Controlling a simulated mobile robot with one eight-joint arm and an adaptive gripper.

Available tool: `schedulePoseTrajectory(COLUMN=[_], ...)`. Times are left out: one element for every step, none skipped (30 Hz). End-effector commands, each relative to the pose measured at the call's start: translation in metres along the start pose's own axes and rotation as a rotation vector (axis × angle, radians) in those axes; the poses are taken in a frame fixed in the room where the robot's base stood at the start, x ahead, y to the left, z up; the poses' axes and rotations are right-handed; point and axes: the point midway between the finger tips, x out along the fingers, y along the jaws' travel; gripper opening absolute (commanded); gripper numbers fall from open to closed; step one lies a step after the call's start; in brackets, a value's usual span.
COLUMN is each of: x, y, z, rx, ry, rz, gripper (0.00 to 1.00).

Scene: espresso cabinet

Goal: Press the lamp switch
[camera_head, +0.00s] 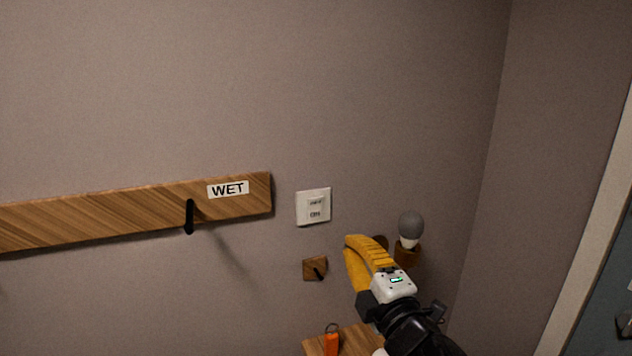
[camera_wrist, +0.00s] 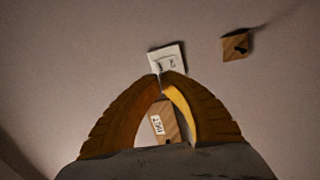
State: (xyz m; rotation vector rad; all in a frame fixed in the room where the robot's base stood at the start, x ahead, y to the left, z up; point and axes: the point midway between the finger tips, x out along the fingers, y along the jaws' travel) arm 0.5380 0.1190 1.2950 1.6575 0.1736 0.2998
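The lamp switch (camera_head: 301,210) is a white square plate with small dark lettering and a rocker in its middle, fixed to the wall right of the wooden board. It also shows in the wrist view (camera_wrist: 157,60), just beyond my fingertips. My gripper (camera_head: 352,242) has yellow fingers and is to the right of and below the switch in the head view. In the wrist view my gripper (camera_wrist: 163,78) has its fingertips together, with nothing held between them. The tips cover the lower edge of the plate there. I cannot tell how far they are from the wall.
A wooden board (camera_head: 110,213) with a WET label and black hook is left of the switch. A small wooden hook block (camera_head: 309,270) is below it. A grey-topped wall lamp (camera_head: 410,225) is close beside my gripper. An orange tag (camera_head: 331,344) is near a wooden surface below.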

Motion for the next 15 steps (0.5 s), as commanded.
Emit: schedulePoseTrajectory(x=[0.002,0.003,0.003,0.003,0.003,0.003,0.003,0.003,0.003,0.003,0.003,0.003,0.003,0.004,0.005], y=[0.006,0.007,0.007,0.007,0.007,0.007,0.006,0.006,0.006,0.006,0.006,0.006,0.006,0.006,0.006], z=[-0.009,-0.013,-0.017,-0.018,-0.02,-0.02,-0.02,-0.02,-0.02,-0.02,-0.02,-0.02,-0.019,-0.019,-0.019], rx=[-0.037,-0.055,-0.07,-0.078,-0.083,-0.086,-0.086,-0.086,-0.085,-0.084,-0.084,-0.083,-0.083,-0.083,-0.082], ry=[0.031,0.045,0.058,0.064,0.069,0.071,0.071,0.071,0.07,0.069,0.069,0.069,0.069,0.068,0.068], rz=[0.012,0.017,0.023,0.025,0.026,0.027,0.028,0.027,0.027,0.027,0.027,0.027,0.027,0.027,0.027], gripper=[0.0,0.0,0.0,0.0,0.0,0.0,0.0,0.0,0.0,0.0,0.0,0.0,0.0,0.0,0.0])
